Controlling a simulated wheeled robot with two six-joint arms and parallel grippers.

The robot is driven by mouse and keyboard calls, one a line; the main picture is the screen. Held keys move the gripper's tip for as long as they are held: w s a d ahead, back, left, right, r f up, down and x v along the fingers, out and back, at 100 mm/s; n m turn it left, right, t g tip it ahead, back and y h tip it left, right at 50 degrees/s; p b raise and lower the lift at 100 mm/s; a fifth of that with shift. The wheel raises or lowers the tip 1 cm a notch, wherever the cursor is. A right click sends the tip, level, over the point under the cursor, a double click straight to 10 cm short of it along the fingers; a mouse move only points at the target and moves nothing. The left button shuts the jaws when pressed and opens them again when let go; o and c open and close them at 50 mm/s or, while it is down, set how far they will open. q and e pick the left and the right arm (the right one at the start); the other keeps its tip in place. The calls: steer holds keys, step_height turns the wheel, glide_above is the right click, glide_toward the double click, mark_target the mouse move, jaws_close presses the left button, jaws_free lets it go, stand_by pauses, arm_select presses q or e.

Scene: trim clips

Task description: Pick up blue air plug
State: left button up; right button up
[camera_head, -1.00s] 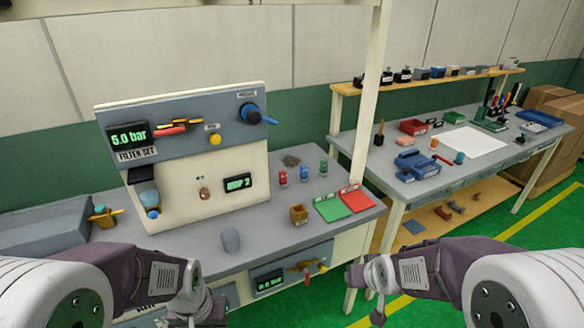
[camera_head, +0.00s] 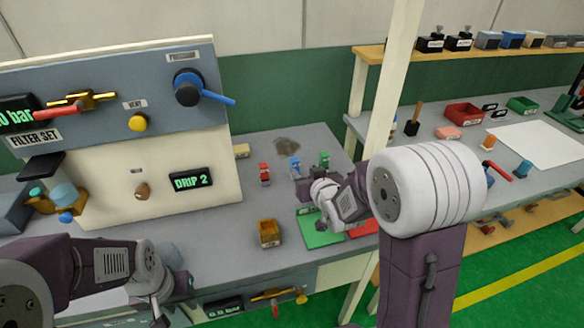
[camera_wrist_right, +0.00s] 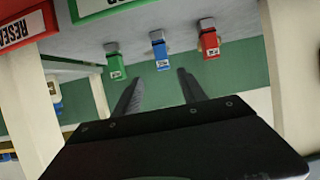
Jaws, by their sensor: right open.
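The blue air plug (camera_head: 295,165) stands upright on the grey bench between a red plug (camera_head: 264,174) and a green plug (camera_head: 324,159). In the right wrist view the blue plug (camera_wrist_right: 160,54) is just beyond and between the fingertips of my open, empty right gripper (camera_wrist_right: 158,80); the green plug (camera_wrist_right: 115,62) and red plug (camera_wrist_right: 208,40) stand to either side. In the head view my right gripper (camera_head: 303,186) is just in front of the plugs, partly hidden by its wrist. My left gripper (camera_head: 178,286) is low at the bench's front; its fingers are unclear.
The filter panel (camera_head: 125,145) rises at the left. A cream post (camera_head: 392,85) stands to the right.

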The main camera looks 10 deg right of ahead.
mark_target(296, 165)
steer(key=x, duration=0.3)
steer(key=shift+f, duration=0.15)
steer(key=x, duration=0.6)
steer(key=shift+a, duration=0.35)
steer(key=shift+s, duration=0.2)
steer(key=shift+c, duration=0.9)
jaws_close()
